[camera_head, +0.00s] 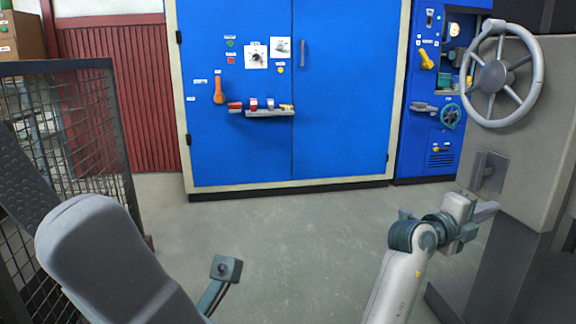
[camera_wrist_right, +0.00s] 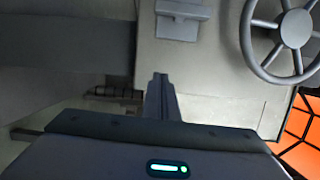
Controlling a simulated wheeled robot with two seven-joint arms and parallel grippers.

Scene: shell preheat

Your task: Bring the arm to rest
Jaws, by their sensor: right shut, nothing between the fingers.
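My right arm reaches in from the bottom right of the head view. Its gripper (camera_head: 486,211) is in front of the grey machine column (camera_head: 537,160), below a small grey handle (camera_head: 490,171). In the right wrist view the fingers of the right gripper (camera_wrist_right: 160,82) are together with nothing between them. The handle (camera_wrist_right: 180,20) shows ahead of them, apart from the fingertips. I cannot tell whether the gripper touches the column.
A grey handwheel (camera_head: 493,75) is on the machine column at the right. A blue cabinet (camera_head: 340,110) with an orange handle (camera_head: 218,91) and a small shelf (camera_head: 262,112) stands at the back. A mesh fence (camera_head: 75,120) is at the left. The middle floor is clear.

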